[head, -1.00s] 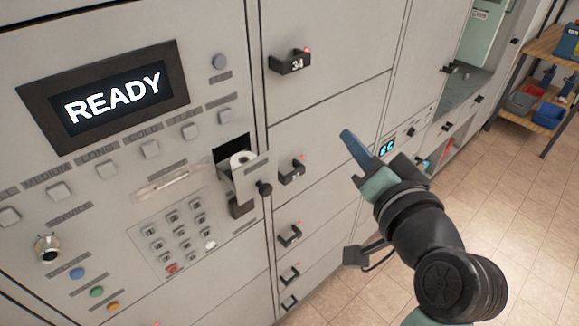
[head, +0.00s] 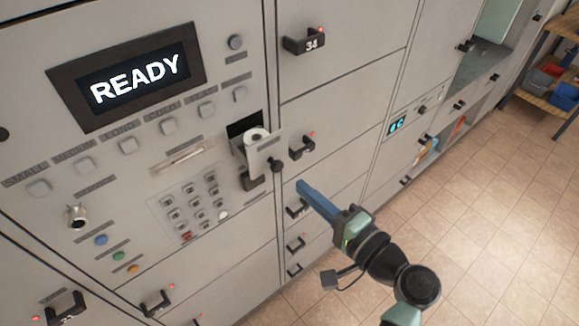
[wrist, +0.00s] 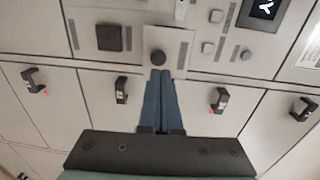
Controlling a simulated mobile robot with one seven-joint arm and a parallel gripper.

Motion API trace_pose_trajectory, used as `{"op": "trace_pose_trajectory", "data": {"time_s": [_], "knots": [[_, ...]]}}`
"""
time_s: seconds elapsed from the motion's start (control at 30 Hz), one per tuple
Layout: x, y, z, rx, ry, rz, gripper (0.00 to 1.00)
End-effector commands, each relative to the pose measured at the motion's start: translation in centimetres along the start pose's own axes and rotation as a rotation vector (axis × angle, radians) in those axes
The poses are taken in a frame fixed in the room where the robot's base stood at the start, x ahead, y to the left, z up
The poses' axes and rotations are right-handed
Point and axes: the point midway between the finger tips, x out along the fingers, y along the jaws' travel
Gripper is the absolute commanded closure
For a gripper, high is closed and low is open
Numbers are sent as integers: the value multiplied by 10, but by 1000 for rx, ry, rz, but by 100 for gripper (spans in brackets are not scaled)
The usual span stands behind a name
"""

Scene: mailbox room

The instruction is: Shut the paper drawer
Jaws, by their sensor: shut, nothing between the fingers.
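The paper drawer (head: 266,151) sticks out of its dark slot in the panel, with a white paper roll (head: 256,135) inside and a round black knob (head: 276,166) on its front. In the wrist view the drawer front (wrist: 166,38) is at top centre, its knob (wrist: 157,58) just beyond my fingertips. My gripper (head: 303,187) is shut and empty, its blue fingers together. In the head view it is below and right of the drawer and appears apart from it. The wrist view also shows the shut fingers (wrist: 160,76) pointing toward the knob; the exact gap cannot be told.
A locker handle numbered 34 (head: 304,41) and several other black handles stick out around the drawer. Left of it are a READY screen (head: 128,77), a keypad (head: 195,203) and buttons. The tiled floor (head: 470,215) at right is clear.

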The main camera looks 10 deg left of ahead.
Motion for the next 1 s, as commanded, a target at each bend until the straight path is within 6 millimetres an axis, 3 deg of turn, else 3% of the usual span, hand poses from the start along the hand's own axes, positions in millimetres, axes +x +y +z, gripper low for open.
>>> {"op": "trace_pose_trajectory", "data": {"time_s": [0.23,0.4,0.8,0.87,1.0], "knots": [[42,-3,0,0,-2,2,100],[53,-1,0,-2,0,1,100],[56,1,0,-3,1,1,100],[63,2,0,-4,-2,1,100],[93,4,0,-5,-5,0,100]]}}
